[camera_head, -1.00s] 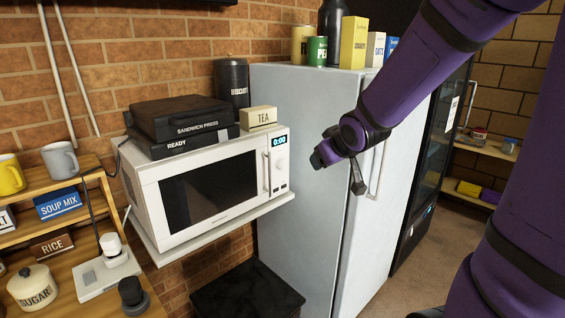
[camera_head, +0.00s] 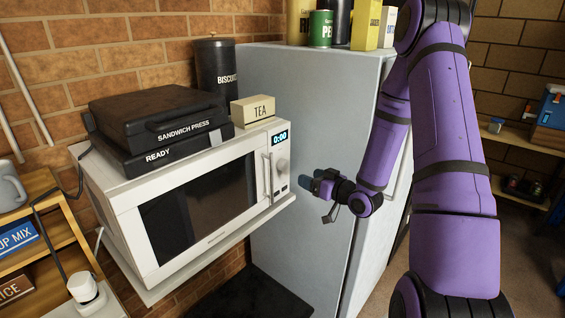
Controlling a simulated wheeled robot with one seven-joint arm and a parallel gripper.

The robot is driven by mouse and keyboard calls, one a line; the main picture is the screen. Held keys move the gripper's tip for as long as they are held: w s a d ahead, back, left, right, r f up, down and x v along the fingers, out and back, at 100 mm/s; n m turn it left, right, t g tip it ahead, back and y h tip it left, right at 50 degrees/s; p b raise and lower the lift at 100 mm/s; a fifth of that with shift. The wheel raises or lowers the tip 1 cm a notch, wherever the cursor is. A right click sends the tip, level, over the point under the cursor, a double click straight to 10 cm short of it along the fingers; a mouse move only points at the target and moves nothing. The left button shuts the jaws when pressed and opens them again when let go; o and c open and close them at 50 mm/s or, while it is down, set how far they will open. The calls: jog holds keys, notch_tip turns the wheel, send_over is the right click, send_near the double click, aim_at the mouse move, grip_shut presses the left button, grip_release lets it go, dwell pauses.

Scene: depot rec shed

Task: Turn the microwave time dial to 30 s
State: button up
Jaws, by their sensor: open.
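The white microwave (camera_head: 130,215) sits on a wall shelf at centre left, its door shut. Its display (camera_head: 280,137) reads 0:00. The round time dial (camera_head: 283,165) is below the display, right of the vertical door handle (camera_head: 267,174). My gripper (camera_head: 308,183) is open and empty, just right of the dial in the picture and apart from it. The fingers point left towards the microwave's control panel. The dial's marks are too small to read.
A black sandwich press (camera_head: 150,103) and a tea box (camera_head: 252,110) sit on the microwave. A biscuit canister (camera_head: 215,70) stands behind. The pale fridge (camera_head: 300,95) is close to my arm. A wooden shelf unit (camera_head: 40,185) stands at left.

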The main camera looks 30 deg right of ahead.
aim_at(285, 166)
jog(key=shift+t, duration=0.3)
jog(key=x, duration=1.1)
jog(key=shift+w+d+f, duration=0.1)
jog(key=shift+d+f, duration=0.05)
jog(key=shift+f, duration=0.1)
jog(key=shift+m, duration=0.3)
jog(key=c, duration=0.9)
